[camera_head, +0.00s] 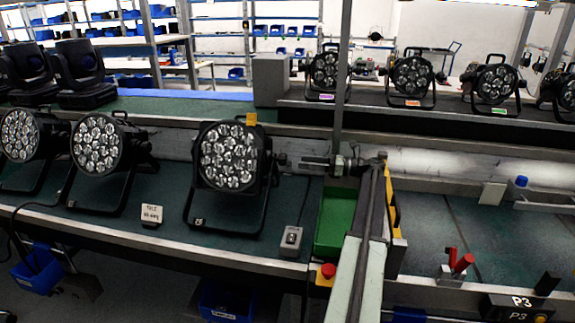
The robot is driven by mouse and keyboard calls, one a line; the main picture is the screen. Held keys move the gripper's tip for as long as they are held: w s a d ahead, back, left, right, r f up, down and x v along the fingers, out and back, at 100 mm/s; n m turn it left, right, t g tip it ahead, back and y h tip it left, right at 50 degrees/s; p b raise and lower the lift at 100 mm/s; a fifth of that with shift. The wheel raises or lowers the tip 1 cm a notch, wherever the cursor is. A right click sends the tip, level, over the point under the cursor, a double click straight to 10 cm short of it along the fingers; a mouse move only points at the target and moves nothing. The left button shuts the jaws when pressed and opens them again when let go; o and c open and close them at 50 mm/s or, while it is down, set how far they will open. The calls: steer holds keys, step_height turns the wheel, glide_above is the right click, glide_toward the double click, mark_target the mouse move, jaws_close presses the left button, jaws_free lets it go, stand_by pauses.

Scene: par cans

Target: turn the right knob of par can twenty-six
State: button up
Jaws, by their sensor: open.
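A black par can (230,155) with a round cluster of clear lenses stands upright on its bracket on the near green bench, left of centre. It has a yellow tag (251,119) on top. A small dark knob (281,159) sticks out on its right side. A second par can (97,145) and a third par can (20,136) stand farther left on the same bench. I cannot read a number on any of them, so I cannot tell which is twenty-six. I do not see my gripper in this view.
A small white card (152,215), a grey switch box (291,240) and a green tray (337,220) lie on the near bench (110,218). A metal post (344,75) and clamp stand right of the yellow-tagged can. More par cans (411,78) stand on the rear bench.

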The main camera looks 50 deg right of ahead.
mark_target(286, 160)
steer(key=x, duration=0.7)
steer(key=shift+w+r, duration=0.1)
steer(key=shift+w, duration=0.1)
steer(key=shift+a, duration=0.1)
steer(key=c, duration=1.4)
